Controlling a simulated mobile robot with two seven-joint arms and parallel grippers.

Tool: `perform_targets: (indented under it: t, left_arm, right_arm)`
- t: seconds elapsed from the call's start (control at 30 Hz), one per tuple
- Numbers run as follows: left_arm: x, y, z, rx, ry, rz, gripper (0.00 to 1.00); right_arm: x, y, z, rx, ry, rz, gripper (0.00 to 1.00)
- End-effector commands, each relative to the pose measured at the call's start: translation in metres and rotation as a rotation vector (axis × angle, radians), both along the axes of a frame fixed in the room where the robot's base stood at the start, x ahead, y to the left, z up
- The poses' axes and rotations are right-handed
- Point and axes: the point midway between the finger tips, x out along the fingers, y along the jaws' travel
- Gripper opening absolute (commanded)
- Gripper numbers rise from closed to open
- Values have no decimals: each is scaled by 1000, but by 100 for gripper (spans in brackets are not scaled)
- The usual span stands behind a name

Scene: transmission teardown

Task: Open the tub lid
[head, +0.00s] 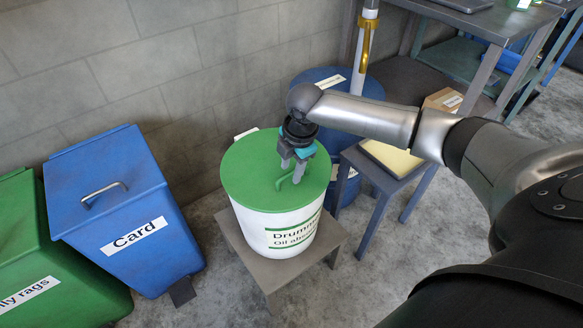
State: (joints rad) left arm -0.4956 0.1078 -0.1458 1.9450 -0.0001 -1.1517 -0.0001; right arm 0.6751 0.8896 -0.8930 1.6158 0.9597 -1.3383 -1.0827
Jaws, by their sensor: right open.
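A white tub (278,238) with a flat green lid (243,168) stands upright on a low grey stand. The lid lies on the tub's top. A green handle (291,178) rises from the lid, right of its middle. My right gripper (293,168) points down over the lid at the handle, with its fingers apart. I cannot tell whether the fingers touch the handle, and they hide part of it. My left gripper is not in view.
A blue bin marked Card (127,222) and a green bin (60,262) stand at the left. A blue drum (339,82) is behind the tub. A small table (384,171) with a yellowish panel stands right of the tub. A wall closes the back.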

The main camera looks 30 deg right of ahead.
Motion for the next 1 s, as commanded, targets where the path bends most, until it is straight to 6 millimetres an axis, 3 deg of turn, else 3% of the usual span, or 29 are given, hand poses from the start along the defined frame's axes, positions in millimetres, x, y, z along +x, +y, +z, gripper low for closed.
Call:
perform_targets:
  t: [0.17, 0.53, 1.0]
  left_arm:
    - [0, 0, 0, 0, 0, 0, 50]
    - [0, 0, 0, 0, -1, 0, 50]
    - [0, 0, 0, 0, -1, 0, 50]
  right_arm:
    - [0, 0, 0, 0, 0, 0, 42]
    - [0, 0, 0, 0, 0, 0, 1]
    - [0, 0, 0, 0, 1, 0, 0]
